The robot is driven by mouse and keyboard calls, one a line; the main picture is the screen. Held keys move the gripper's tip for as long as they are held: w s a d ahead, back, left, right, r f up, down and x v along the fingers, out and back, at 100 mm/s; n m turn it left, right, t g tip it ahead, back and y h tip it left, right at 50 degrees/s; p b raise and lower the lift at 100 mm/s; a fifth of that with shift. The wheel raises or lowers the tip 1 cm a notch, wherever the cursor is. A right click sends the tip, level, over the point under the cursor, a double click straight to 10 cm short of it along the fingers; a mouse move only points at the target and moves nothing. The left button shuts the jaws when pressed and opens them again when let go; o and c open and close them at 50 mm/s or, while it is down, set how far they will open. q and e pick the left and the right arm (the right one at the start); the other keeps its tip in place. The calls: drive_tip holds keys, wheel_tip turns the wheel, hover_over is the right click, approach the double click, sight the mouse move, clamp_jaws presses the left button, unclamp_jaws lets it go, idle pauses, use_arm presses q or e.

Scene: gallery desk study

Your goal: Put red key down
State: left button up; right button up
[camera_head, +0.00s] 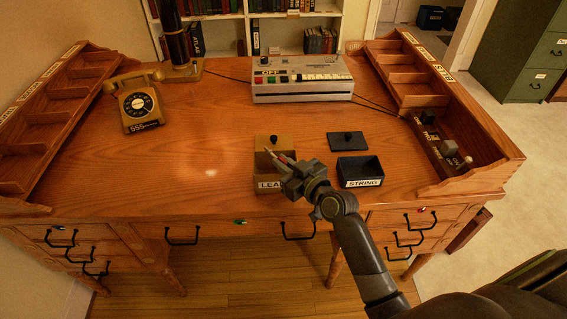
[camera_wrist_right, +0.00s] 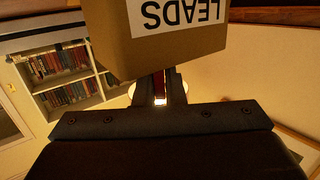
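My right gripper (camera_head: 283,157) is over the tan box labelled LEADS (camera_head: 259,172) and hides part of its label. A small red piece, which looks like the red key (camera_head: 282,155), shows between its closed fingers. In the right wrist view, a dark red strip (camera_wrist_right: 159,86) shows between the fingers (camera_wrist_right: 166,86), with the LEADS box (camera_wrist_right: 170,45) filling the top, its lettering upside down. I cannot tell whether key or fingers touch the box. My left gripper is not in view.
An open dark box labelled STRING (camera_head: 361,171) stands right of the gripper, its lid (camera_head: 347,141) behind it. A grey machine (camera_head: 302,80) is at the back and a telephone (camera_head: 138,102) at the left. The desk's left-middle (camera_head: 190,150) is clear.

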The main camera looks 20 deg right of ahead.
drive_tip(key=o, duration=0.4)
drive_tip(key=shift+c, duration=0.2)
drive_tip(key=shift+r+p, duration=0.95)
drive_tip(key=shift+p, duration=0.05)
drive_tip(key=f+b+v, duration=0.1)
drive_tip(key=b+v, duration=0.1)
drive_tip(key=v, duration=1)
drive_tip(key=shift+r, duration=0.15)
